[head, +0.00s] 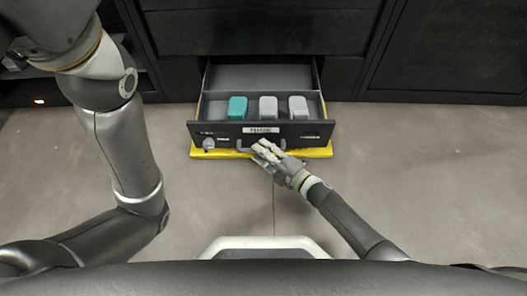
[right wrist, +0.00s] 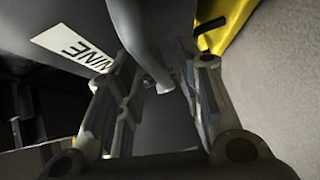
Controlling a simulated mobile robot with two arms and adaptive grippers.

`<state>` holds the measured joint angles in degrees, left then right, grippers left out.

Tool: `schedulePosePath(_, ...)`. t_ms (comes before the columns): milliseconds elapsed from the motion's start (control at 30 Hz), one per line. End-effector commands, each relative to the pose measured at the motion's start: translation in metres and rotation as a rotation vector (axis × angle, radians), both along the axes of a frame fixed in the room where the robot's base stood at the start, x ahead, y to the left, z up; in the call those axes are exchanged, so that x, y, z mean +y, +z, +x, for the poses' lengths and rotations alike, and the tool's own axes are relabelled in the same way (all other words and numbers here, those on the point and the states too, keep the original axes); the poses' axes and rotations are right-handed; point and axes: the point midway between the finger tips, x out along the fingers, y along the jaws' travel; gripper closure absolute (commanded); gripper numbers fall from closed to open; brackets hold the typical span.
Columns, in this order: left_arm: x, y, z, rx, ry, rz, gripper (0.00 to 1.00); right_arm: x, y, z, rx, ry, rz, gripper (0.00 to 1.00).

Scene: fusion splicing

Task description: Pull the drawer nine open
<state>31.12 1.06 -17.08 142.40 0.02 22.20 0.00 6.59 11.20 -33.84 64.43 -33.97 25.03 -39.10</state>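Drawer nine (head: 202,131) stands pulled well out from the dark cabinet in the head view, its inside showing. Its front carries a white label (head: 261,130), which reads NINE in the right wrist view (right wrist: 80,47). The grey drawer handle (head: 245,149) is on the front below the label. My right gripper (head: 264,150) is at the handle. In the right wrist view its two fingers stand apart, with the handle (right wrist: 147,50) between them and no clear grip on it. My left gripper is outside the head view; only the left arm shows.
A teal block (head: 238,107) and two grey blocks (head: 268,107) (head: 298,107) lie in the drawer. A yellow edge (head: 318,153) shows under the drawer front. Closed dark drawers are above. The grey floor in front is clear on both sides.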

Motion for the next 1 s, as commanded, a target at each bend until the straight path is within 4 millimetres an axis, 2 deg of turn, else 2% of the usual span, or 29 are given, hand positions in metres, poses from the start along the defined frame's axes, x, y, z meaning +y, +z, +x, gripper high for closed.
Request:
schedulePosePath(167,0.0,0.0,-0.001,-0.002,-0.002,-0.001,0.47,-0.014,0.001,-0.013,0.002,-0.001,-0.002,0.65)
schedulePosePath(600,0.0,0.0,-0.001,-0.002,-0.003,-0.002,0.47,-0.073,0.013,-0.072,0.003,0.0,-0.001,0.65)
schedulePosePath(800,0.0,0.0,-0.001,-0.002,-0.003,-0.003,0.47,-0.084,0.016,-0.082,0.002,-0.001,-0.001,0.65)
schedulePosePath(1000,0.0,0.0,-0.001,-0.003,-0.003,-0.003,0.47,-0.085,0.016,-0.083,0.002,-0.001,-0.001,0.65)
